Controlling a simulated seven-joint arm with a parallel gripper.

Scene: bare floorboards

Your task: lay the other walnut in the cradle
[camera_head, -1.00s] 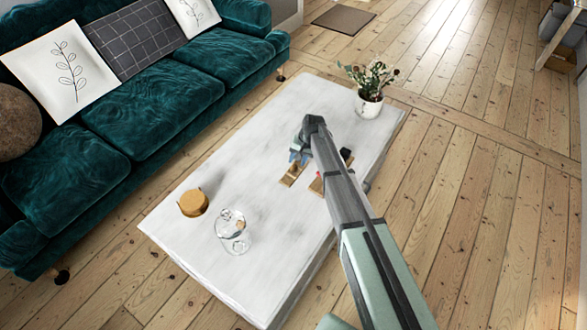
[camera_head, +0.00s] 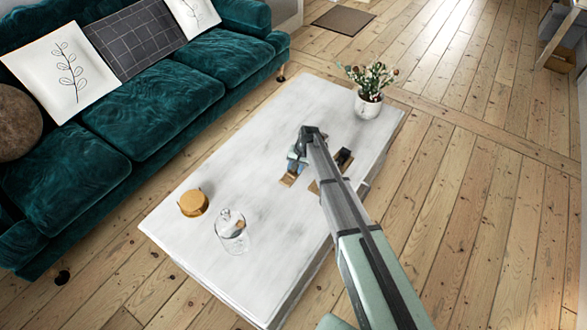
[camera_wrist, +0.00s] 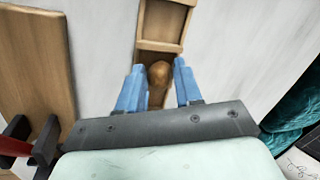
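A brown walnut (camera_wrist: 160,73) shows between the two blue fingertips of my gripper (camera_wrist: 160,82) in the wrist view. The fingers stand apart, one on each side of it, and look very near its sides; I cannot tell if they touch. A light wooden cradle (camera_wrist: 163,24) with raised edges lies just beyond the walnut, and a brown part shows below it. In the head view my gripper (camera_head: 297,160) is low over the white table, and the wooden cradle (camera_head: 288,180) shows partly beneath it. I see no second walnut clearly.
A wooden board (camera_wrist: 36,55) lies left in the wrist view, near a red-handled black tool (camera_wrist: 18,147).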

